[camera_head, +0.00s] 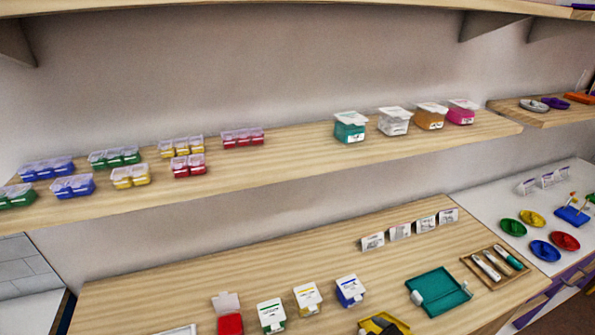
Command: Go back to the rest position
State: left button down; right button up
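Neither of my grippers nor any part of my arms shows in the head view. The wooden table (300,262) with the bead board things fills the lower part of the view. A teal open case (438,291) lies on it at the right. Small boxes stand near its front: a red one with its lid raised (230,322), a green and white one (271,315), a yellow and white one (307,299) and a blue and white one (349,291). A yellow and dark object (383,325) is cut off by the bottom edge.
A wall shelf (290,165) above the table carries several coloured lidded boxes, with teal (350,129) and pink (461,114) ones at right. A wooden tray (517,277) holds pens. A white table at right holds coloured dishes, including a red one (565,241). The table's middle left is clear.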

jog(key=s+d+f+m+g+h, duration=0.25)
jog(key=s+d, duration=0.25)
jog(key=s, duration=0.3)
jog(key=s+d+f+m+g+h, duration=0.1)
jog(key=s+d+f+m+g, duration=0.25)
jog(key=s+d, duration=0.35)
notch_tip(320, 180, down, 31)
jog(key=s+a+b, duration=0.1)
jog(key=s+b, duration=0.1)
jog(key=b, duration=0.2)
jog(key=s+d+f+g+b, duration=0.1)
jog(key=s+d+f+b, duration=0.1)
jog(key=s+f, duration=1.4)
jog(key=shift+d+f+g+b, duration=0.25)
jog(key=shift+f+g+b, duration=0.1)
jog(key=shift+f, duration=0.5)
